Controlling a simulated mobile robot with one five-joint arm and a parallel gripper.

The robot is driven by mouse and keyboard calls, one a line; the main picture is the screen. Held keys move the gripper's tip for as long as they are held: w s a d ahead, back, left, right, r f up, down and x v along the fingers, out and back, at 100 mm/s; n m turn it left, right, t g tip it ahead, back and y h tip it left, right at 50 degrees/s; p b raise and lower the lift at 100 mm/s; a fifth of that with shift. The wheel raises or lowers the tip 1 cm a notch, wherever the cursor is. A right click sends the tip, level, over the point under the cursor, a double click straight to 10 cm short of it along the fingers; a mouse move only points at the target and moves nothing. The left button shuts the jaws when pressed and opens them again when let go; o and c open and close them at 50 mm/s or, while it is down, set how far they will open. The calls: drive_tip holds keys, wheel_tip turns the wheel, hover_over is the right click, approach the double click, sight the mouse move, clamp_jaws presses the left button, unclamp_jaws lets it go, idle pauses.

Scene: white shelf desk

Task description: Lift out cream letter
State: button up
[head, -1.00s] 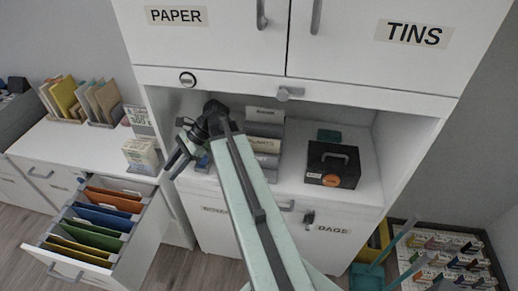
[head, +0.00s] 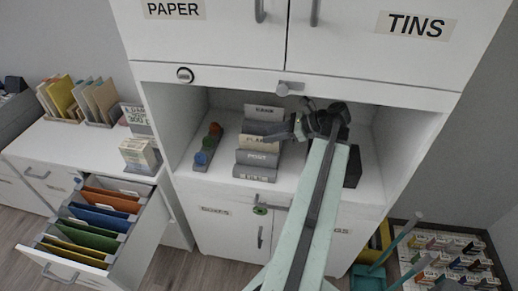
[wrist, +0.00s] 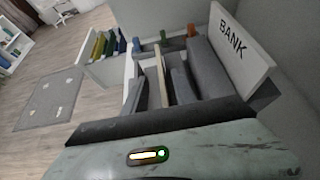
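A grey letter rack (head: 257,171) with labelled dividers stands in the open shelf in the head view. Its dividers also show in the wrist view, with the BANK plate (wrist: 232,40) at the right. A thin cream edge, seemingly the cream letter (wrist: 160,76), stands upright between grey dividers in the wrist view. In the head view, I cannot clearly make out the letter. My gripper (head: 280,134) points left at the rack's right side, over part of the PLANTS plate. Its fingertips are small and overlap the rack, so I cannot tell whether they are open or touching anything.
A dark box (head: 353,167) is mostly hidden behind my arm at the right. The shelf's upper edge (head: 230,84) runs above my gripper. An open drawer of coloured folders (head: 95,222) is at lower left.

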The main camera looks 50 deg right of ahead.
sight(259, 138)
drive_tip(key=b+x, duration=0.2)
drive_tip(key=x, duration=0.3)
drive_tip(key=shift+f, duration=0.15)
drive_tip(key=shift+w, duration=0.2)
clamp_jaws()
wheel_tip(259, 138, up, 11)
drive_tip(key=p, duration=1)
drive_tip(key=shift+f, duration=0.35)
